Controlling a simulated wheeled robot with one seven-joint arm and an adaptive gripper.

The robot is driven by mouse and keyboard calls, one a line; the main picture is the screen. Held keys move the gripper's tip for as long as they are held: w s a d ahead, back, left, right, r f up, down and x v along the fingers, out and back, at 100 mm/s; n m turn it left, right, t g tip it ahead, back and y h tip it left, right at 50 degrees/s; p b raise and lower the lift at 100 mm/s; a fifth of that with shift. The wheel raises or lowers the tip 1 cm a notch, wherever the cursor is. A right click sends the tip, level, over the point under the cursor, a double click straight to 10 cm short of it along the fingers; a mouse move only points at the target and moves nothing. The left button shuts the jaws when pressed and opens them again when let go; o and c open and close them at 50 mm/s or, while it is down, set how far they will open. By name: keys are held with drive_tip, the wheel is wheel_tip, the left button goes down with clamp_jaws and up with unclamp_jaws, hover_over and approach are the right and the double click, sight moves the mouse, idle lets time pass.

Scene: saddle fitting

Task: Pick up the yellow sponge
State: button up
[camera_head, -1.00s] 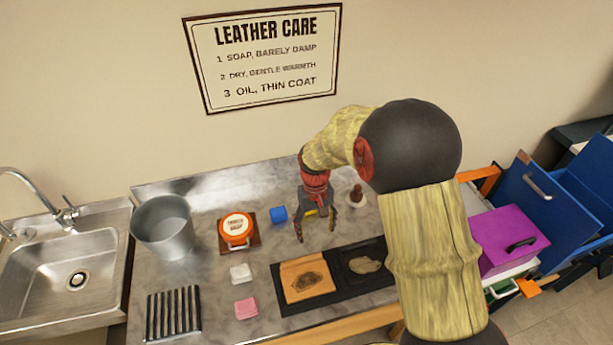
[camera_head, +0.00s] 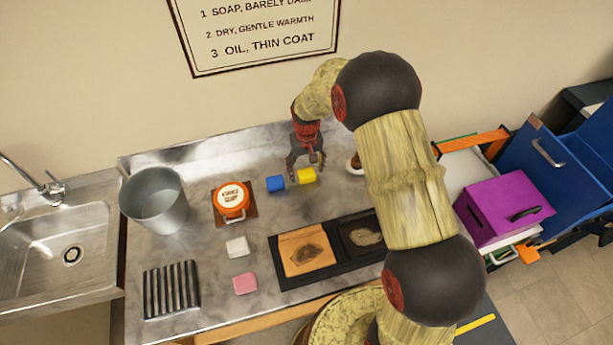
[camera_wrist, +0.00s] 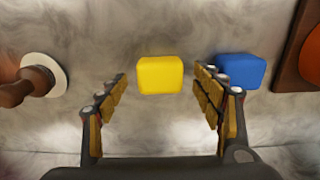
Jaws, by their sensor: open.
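The yellow sponge (camera_head: 307,175) lies on the grey counter beside a blue sponge-like block (camera_head: 275,183). The right finger lies between the yellow sponge and the blue block (camera_wrist: 241,70) in that picture. I cannot tell the exact height of my fingertips above the counter.
A brown-handled tool on a white round base (camera_wrist: 38,78) stands left in the wrist view. An orange-lidded tin (camera_head: 231,200), a metal bucket (camera_head: 157,205), white block (camera_head: 238,249), pink block (camera_head: 245,283) and black tray (camera_head: 343,267) share the counter.

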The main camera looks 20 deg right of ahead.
drive_tip(key=shift+f, duration=0.95)
drive_tip(key=shift+c, duration=0.5)
drive_tip(key=c, duration=1.1)
